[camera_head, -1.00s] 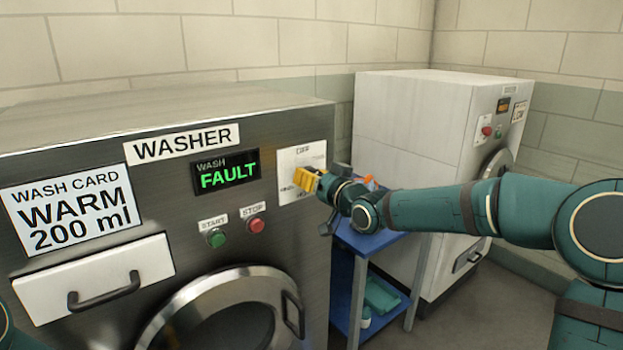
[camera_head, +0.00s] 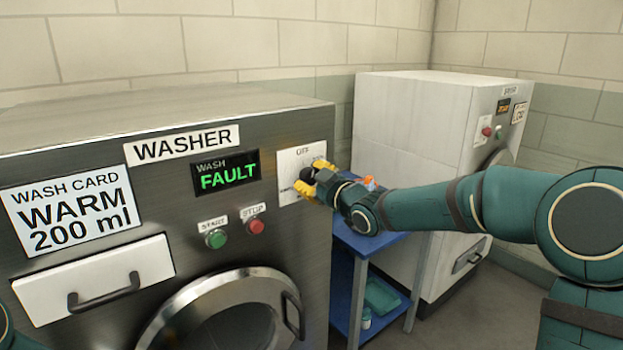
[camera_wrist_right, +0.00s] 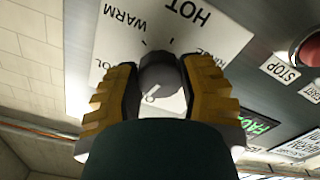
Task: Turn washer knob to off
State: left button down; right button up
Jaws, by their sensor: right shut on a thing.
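The dark round washer knob (camera_wrist_right: 160,76) sits on a white dial plate (camera_wrist_right: 205,45) with HOT, WARM and other, partly cut-off labels. Its pale pointer mark aims down and slightly left in the wrist view, near a letter O; the rest of that label is hidden. My right gripper (camera_wrist_right: 160,85) has one yellow finger on each side of the knob, shut on it. In the head view, the right gripper (camera_head: 314,180) is at the dial plate (camera_head: 298,165) on the washer's (camera_head: 90,115) right side. My left gripper is out of view.
The display (camera_head: 227,173) reads WASH FAULT. Green start (camera_head: 216,239) and red stop (camera_head: 256,226) buttons are below it. A wash card (camera_head: 70,208) reads WARM 200 ml. A blue cart (camera_head: 372,243) and white machine (camera_head: 410,120) stand to the right.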

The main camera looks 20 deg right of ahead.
jog(key=shift+r+n, duration=0.25)
jog(key=shift+n, duration=0.85)
jog(key=o, duration=1.2)
jog(key=shift+f, duration=0.1)
jog(key=shift+f, duration=0.1)
jog(key=v, duration=1.2)
